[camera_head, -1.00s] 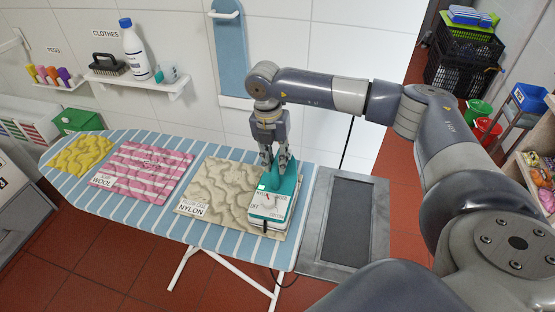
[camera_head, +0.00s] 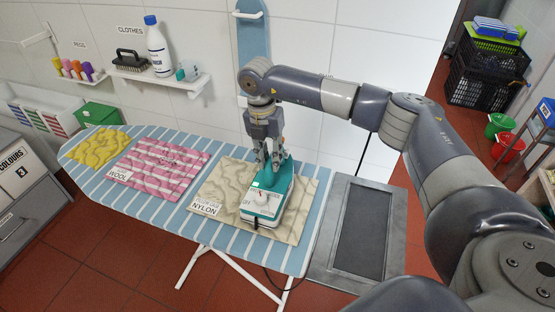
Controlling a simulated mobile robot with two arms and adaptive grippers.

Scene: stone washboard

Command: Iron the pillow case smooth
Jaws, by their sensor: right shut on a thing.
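My right gripper (camera_head: 267,172) is shut on the handle of a teal and white iron (camera_head: 265,203). The iron rests on the right half of a beige, wrinkled cloth (camera_head: 220,185) tagged NYLON, on the blue and white striped ironing board (camera_head: 165,208). A pink and white striped cloth (camera_head: 160,170) tagged WOOL lies in the middle of the board, and a wrinkled yellow cloth (camera_head: 98,146) lies at its left end. I cannot tell by writing which one is the pillow case. The iron hides part of the beige cloth. My left gripper is not in view.
A grey stand with a dark panel (camera_head: 362,235) adjoins the board's right end. The iron's cord hangs near the front edge. A wall shelf (camera_head: 160,80) holds a brush (camera_head: 131,62) and white bottle (camera_head: 158,48). Black crates (camera_head: 490,75) stand at the back right.

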